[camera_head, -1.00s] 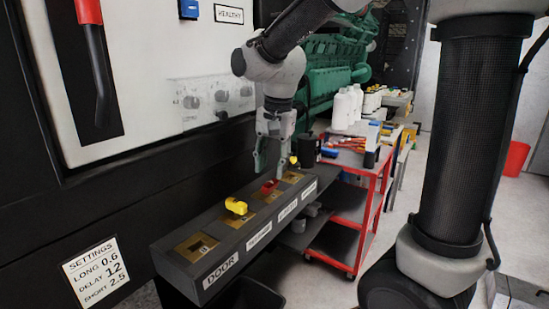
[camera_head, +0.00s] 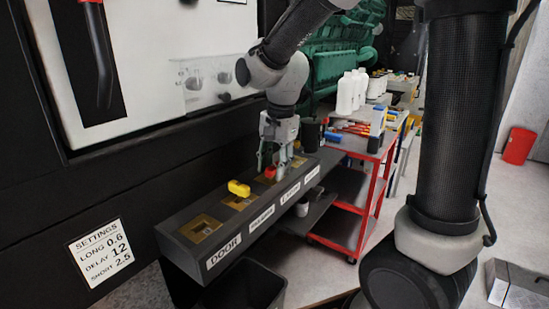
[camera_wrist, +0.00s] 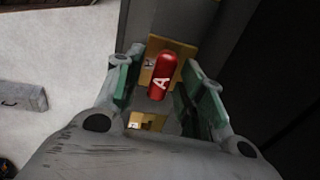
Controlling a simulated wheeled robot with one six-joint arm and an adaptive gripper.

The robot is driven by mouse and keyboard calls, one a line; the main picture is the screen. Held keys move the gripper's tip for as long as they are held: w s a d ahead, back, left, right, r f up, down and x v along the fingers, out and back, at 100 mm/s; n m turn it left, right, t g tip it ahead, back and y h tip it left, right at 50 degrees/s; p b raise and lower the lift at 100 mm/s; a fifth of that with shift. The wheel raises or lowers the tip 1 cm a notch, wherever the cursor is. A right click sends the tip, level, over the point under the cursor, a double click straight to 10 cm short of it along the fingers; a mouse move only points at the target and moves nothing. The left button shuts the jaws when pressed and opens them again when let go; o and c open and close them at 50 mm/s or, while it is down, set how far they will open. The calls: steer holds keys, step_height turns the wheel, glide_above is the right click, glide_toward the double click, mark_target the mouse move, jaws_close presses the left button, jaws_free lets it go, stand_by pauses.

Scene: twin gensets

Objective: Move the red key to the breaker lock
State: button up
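The red key (camera_head: 270,173) stands in a brass plate on the sloped dark lock box (camera_head: 190,230). In the wrist view the red key (camera_wrist: 162,77) shows a white letter A and lies between the two green-padded fingers. My gripper (camera_head: 273,163) is open around it, with a visible gap at each side. The fingers (camera_wrist: 162,64) also show in the wrist view. A row of brass lock plates runs along the box; the nearest, above the DOOR label (camera_head: 223,251), is empty. The other labels are too small to read surely, so I cannot tell which is the breaker lock.
A yellow key (camera_head: 239,188) sits in the plate nearer than the red one. The dark cabinet (camera_head: 60,190) rises behind the box at left. A red cart (camera_head: 372,190) with tools and white bottles stands at right. A dark bin (camera_head: 250,285) is below the box.

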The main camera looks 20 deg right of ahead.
mark_target(273, 164)
jaws_close()
steer(key=shift+w+r, duration=0.1)
steer(key=shift+r, duration=2.45)
steer(key=shift+r, duration=0.1)
